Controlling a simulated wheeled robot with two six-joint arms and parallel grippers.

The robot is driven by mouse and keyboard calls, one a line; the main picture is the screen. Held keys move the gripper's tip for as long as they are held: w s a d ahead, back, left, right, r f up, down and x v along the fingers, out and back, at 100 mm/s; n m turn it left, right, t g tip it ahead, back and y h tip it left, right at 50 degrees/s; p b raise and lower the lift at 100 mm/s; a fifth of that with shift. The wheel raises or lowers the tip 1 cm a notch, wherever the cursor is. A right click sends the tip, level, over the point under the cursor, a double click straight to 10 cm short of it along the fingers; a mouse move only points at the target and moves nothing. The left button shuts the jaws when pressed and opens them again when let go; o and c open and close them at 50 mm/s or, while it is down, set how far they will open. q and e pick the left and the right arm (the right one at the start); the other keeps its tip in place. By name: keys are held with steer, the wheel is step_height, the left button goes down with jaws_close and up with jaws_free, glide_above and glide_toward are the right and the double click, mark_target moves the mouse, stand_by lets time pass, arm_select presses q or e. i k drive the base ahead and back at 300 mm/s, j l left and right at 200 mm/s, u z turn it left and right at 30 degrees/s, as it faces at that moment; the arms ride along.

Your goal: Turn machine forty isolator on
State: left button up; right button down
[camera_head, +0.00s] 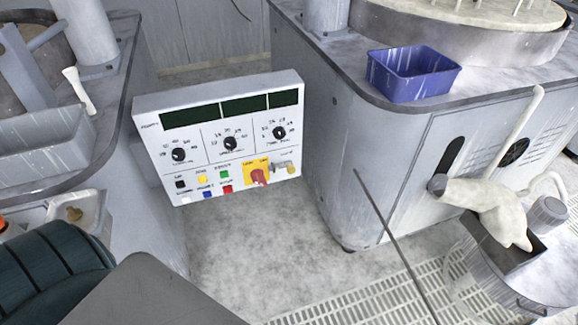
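A white control panel (220,137) stands between two grey machines, tilted slightly in the picture. At its lower right is a yellow plate with a red rotary isolator knob (259,177). Its handle looks slanted; the on and off marks are too small to read. A metal part (284,166), perhaps a padlock or key, sits just right of the knob. No machine number is legible. Neither of my grippers shows in the view.
The panel also has black dials (230,143), coloured buttons (203,179) and dark displays. A blue bin (413,73) sits on the right machine (350,130). A thin dark rod (390,232) crosses the lower right near a bucket (520,265). Grey floor (250,235) below the panel is clear.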

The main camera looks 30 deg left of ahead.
mark_target(258, 176)
steer(key=u, duration=1.5)
